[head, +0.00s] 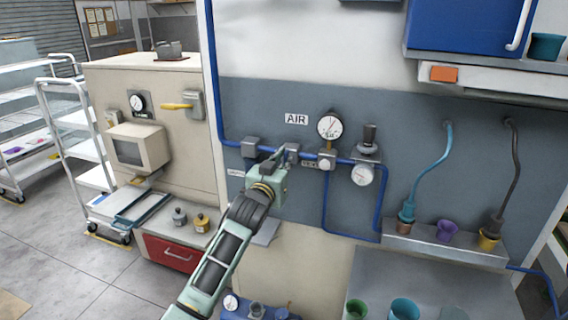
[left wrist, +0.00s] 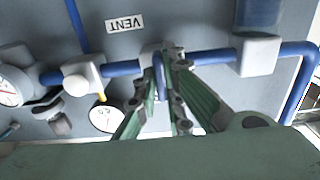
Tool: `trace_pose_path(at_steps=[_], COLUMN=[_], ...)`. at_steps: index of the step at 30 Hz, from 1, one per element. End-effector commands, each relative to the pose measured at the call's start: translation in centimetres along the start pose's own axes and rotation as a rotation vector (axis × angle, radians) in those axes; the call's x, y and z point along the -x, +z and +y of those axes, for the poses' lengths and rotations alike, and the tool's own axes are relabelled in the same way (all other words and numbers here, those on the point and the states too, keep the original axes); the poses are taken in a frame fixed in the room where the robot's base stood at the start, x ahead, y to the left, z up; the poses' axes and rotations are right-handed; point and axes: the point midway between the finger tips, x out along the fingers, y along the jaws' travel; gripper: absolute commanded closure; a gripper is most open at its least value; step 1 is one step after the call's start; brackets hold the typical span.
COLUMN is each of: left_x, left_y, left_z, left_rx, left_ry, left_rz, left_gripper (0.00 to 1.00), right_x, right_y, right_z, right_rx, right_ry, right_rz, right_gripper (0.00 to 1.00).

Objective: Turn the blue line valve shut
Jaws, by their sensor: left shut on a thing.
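The blue air line (head: 232,144) runs along the grey wall panel under the AIR label (head: 296,119). A grey valve body (head: 292,150) sits on it, just beyond my left gripper (head: 279,158). In the left wrist view a narrow blue valve handle (left wrist: 159,78) hangs from the line between the green fingers of my left gripper (left wrist: 163,85). The fingers are shut on this handle. In the head view the gripper hides the handle. My right gripper is in neither view.
A gauge (head: 330,125), a white knob (head: 326,163) and a regulator (head: 367,150) sit on the line to the right of the valve. A VENT label (left wrist: 125,23) shows in the left wrist view. A metal shelf with cups (head: 445,246) stands out further right.

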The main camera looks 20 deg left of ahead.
Motion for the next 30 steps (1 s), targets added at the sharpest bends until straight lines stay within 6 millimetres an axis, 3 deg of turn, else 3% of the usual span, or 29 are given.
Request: trace_pose_path(at_steps=[4,5,11,23,30], left_x=[0.0,0.0,0.0,0.3,3.0], left_y=[-0.3,-0.3,-0.2,-0.1,0.0], left_z=[-0.1,-0.1,-0.1,0.0,0.0], left_rx=[-0.004,-0.004,-0.002,0.000,0.000], left_ry=[-0.001,-0.001,-0.001,0.000,0.000], left_rz=[0.005,0.005,0.005,0.002,0.002], left_gripper=[1.00,0.91,0.73,0.73,0.73], right_x=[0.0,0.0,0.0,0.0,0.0], right_y=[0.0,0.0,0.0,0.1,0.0], right_z=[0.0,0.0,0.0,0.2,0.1], right_rx=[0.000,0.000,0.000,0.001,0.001], right_ry=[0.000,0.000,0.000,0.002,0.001], right_rz=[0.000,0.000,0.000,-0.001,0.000], right_gripper=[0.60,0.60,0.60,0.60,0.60])
